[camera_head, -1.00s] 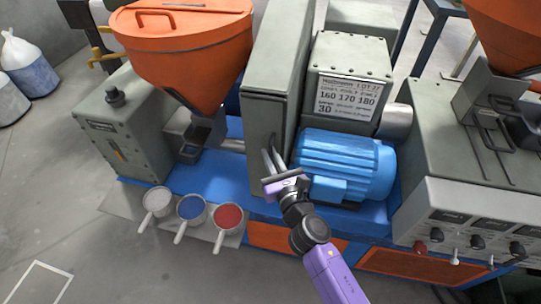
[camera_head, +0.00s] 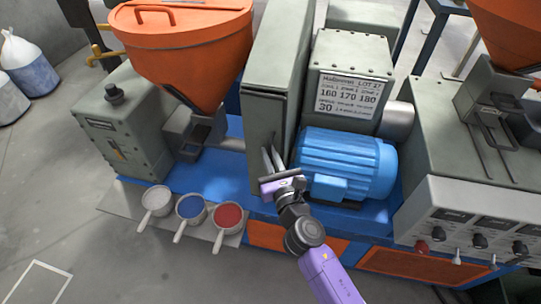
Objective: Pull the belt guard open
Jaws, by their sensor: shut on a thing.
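The belt guard (camera_head: 262,118) is a tall, narrow grey-green cover in the middle of the machine, between the orange hopper and the blue motor. My gripper (camera_head: 271,155) is at the lower right part of its front face, with its fingers pointing up along it. The fingers are shut on the guard's handle, which they mostly hide. The guard stands upright. I cannot tell from this view how far it is swung out, if at all.
The ribbed blue motor (camera_head: 345,165) is close on the right of my gripper. Three scoops, with white (camera_head: 156,198), blue (camera_head: 190,208) and red (camera_head: 228,215) contents, lie at the machine's front left. An orange hopper (camera_head: 185,50) overhangs the left side. The floor in front is clear.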

